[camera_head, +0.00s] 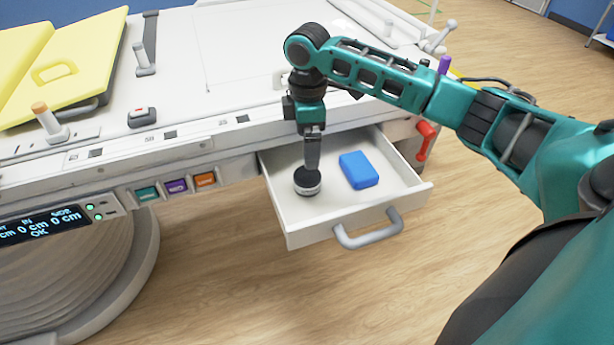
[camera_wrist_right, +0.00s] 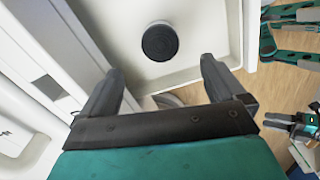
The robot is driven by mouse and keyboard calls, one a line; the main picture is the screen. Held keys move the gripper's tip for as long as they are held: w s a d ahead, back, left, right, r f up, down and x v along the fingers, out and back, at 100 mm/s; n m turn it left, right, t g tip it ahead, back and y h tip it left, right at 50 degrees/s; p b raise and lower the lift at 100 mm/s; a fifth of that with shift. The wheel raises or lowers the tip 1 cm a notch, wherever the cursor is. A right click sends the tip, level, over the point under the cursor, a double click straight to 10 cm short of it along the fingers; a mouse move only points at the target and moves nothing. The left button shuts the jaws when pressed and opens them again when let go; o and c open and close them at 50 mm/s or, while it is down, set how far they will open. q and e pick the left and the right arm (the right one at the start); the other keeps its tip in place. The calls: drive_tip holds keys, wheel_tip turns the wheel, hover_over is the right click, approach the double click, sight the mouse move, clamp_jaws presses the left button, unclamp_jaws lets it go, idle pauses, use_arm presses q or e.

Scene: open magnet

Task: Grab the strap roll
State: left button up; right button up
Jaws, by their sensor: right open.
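The strap roll (camera_head: 307,183) is a short dark cylinder with a pale band near its base, standing in the open white drawer (camera_head: 292,232). In the right wrist view the strap roll (camera_wrist_right: 159,41) shows as a dark disc beyond the fingertips. My right gripper (camera_head: 312,160) points down over the roll. Its fingers (camera_wrist_right: 162,68) are spread, with nothing between them. From the head I cannot tell how much height lies between fingertips and roll. A teal and black part (camera_wrist_right: 294,125) at the right wrist view's edge may be my left gripper; its jaws are unclear.
A blue box (camera_head: 358,170) lies in the drawer, right of the roll. The drawer has a grey handle (camera_head: 368,234) in front. The white bed top (camera_head: 240,50) overhangs the drawer's back. A red handle (camera_head: 426,138) is at the right. The wooden floor in front is clear.

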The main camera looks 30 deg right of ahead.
sight(308, 174)
wheel_tip(308, 174, down, 11)
drive_tip(key=b, duration=0.2)
drive_tip(key=shift+r+b, duration=0.1)
drive_tip(key=shift+b, duration=0.2)
drive_tip(key=shift+c, duration=0.3)
drive_tip(key=c, duration=1.1)
